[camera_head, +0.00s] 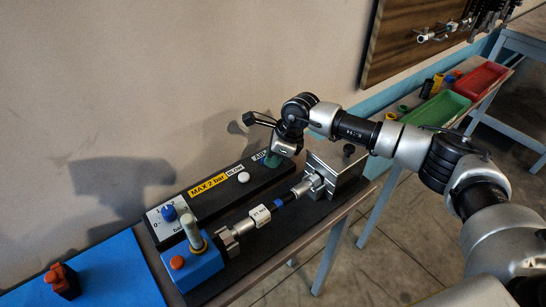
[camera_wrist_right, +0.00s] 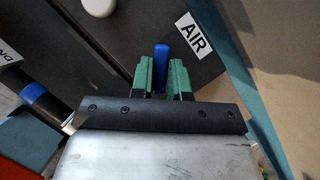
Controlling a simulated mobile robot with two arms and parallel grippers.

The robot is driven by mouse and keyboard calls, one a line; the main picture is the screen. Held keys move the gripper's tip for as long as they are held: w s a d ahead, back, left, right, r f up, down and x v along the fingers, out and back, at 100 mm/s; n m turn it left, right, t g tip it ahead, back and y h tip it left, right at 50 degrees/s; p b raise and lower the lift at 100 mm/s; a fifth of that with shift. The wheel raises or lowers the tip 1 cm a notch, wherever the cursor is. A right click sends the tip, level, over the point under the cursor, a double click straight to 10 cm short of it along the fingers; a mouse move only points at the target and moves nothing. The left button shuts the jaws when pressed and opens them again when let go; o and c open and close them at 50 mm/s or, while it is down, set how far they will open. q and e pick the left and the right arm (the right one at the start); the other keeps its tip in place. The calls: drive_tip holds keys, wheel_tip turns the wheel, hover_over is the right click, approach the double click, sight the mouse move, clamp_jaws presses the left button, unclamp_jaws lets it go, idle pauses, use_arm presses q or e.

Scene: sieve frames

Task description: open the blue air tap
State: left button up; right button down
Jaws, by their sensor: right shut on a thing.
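The blue air tap (camera_wrist_right: 161,58) shows in the right wrist view as an upright blue handle beside the white AIR label (camera_wrist_right: 193,36). The two green fingers of my right gripper (camera_wrist_right: 163,82) stand on either side of it, shut on it. In the head view my right gripper (camera_head: 274,157) is at the far end of the black panel (camera_head: 220,207), by the AIR label (camera_head: 261,155). The gripper hides the tap there. My left gripper is not in view.
The panel carries a white button (camera_head: 243,177) and a blue knob (camera_head: 169,212). In front lie a blue block (camera_head: 197,268), a silver cylinder (camera_head: 246,224) and a metal block (camera_head: 337,172). A blue mat (camera_head: 110,272) holds an orange-topped black object (camera_head: 62,280). Green (camera_head: 437,108) and red (camera_head: 481,80) trays stand beyond.

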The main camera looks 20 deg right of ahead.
drive_tip(key=m, duration=0.2)
drive_tip(key=m+t+h+b, duration=0.1)
drive_tip(key=m, duration=0.1)
drive_tip(key=shift+s+a+f+t, duration=0.1)
drive_tip(key=shift+t, duration=0.2)
drive_tip(key=shift+m+t+h+b, duration=0.35)
drive_tip(key=shift+m+b, duration=0.4)
drive_tip(key=shift+m, duration=0.5)
drive_tip(key=shift+m+t+h+b, duration=0.15)
drive_tip(key=shift+m+h+b, duration=0.45)
drive_tip(key=shift+m, duration=0.65)
drive_tip(key=c, duration=1.1)
unclamp_jaws()
drive_tip(key=b+v, duration=0.1)
drive_tip(key=v, duration=1)
drive_tip(key=shift+b, duration=0.4)
